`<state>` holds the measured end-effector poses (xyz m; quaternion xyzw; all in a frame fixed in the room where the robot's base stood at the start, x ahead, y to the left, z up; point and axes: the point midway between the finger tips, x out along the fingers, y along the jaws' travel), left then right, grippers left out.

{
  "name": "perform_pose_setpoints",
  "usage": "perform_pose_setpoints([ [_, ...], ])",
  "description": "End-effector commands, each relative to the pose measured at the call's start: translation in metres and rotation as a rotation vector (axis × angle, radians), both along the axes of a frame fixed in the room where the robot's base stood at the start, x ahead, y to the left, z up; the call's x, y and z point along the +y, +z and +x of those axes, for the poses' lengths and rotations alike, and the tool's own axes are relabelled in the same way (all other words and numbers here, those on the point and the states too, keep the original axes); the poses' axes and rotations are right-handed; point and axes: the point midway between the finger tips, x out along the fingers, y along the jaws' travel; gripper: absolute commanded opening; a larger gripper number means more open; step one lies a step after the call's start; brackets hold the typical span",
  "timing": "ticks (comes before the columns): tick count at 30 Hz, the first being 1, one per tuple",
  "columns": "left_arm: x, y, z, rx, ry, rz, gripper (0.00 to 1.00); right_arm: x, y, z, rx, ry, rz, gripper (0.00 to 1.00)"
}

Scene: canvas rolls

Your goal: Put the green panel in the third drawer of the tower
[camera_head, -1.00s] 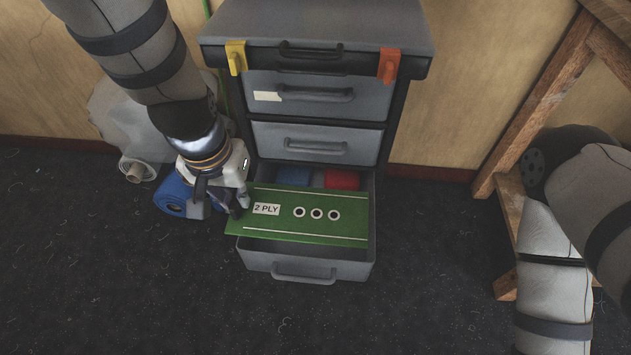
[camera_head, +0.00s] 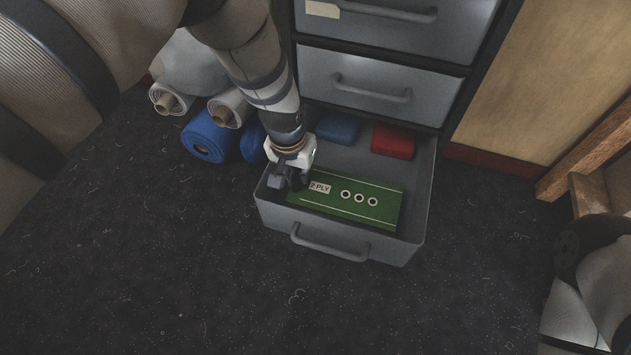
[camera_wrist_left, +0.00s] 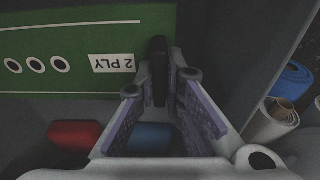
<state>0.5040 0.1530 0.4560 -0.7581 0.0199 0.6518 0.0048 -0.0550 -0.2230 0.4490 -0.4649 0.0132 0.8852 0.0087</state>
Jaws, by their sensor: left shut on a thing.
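The green panel (camera_head: 342,205) is flat, with white lines, three ringed dots and a "2 PLY" label. In the head view it lies within the walls of the open bottom drawer (camera_head: 340,235) of the grey tower (camera_head: 382,62). My left gripper (camera_head: 297,184) is shut on its left end, inside the drawer's left side. In the left wrist view the panel (camera_wrist_left: 75,55) shows beside my left fingers (camera_wrist_left: 160,85). Whether it rests on the drawer floor I cannot tell. My right gripper is not in view.
A blue block (camera_head: 338,128) and a red block (camera_head: 393,141) sit at the back of the drawer. The drawers above are shut. Blue rolls (camera_head: 210,138) and pale rolls (camera_head: 172,98) lie left of the tower. A wooden stand (camera_head: 590,160) is at the right. The floor in front is clear.

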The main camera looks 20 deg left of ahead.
Motion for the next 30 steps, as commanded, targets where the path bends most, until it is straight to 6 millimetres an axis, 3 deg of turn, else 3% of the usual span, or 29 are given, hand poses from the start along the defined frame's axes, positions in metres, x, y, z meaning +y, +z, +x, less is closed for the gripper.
perform_pose_setpoints([
  [8,0.000,-0.044,0.000,0.000,0.000,0.000,0.00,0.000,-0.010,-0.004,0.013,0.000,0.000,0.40],
  [19,0.000,-0.048,0.000,-0.002,0.000,0.000,0.00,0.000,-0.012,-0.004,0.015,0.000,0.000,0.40],
  [20,0.000,-0.047,0.001,-0.002,0.000,0.000,0.16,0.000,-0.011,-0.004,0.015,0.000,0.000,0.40],
  [22,0.000,-0.047,0.000,-0.002,0.000,0.000,0.30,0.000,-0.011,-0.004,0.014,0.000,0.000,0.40],
  [30,0.000,-0.046,0.001,-0.002,0.000,0.000,0.30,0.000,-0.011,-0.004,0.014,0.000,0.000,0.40],
])
